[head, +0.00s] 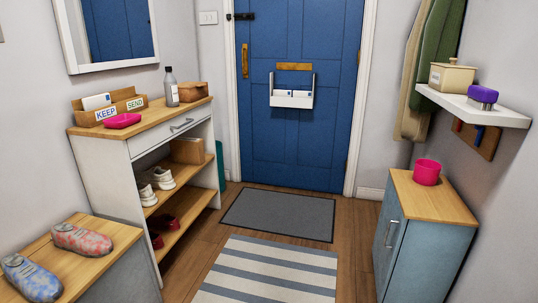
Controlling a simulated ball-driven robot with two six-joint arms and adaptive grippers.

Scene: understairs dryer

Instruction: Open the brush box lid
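No box in the head view carries a readable brush label, so I cannot tell for sure which is the brush box. A small brown wooden box (193,92) stands on the right end of the shoe cabinet's top, beside a grey bottle (171,88), and looks closed. A cream box (452,77) with a knobbed lid sits shut on the white wall shelf at the right. Another wooden box (187,150) is on the cabinet's upper open shelf. Neither of my grippers is in view.
The shoe cabinet (143,148) also holds a letter rack (110,105), a pink tray (122,121) and shoes. A blue-grey cabinet (425,240) with a pink pot (426,172) stands right. A bench with shoes (82,239) is front left. The rug (270,270) between is clear.

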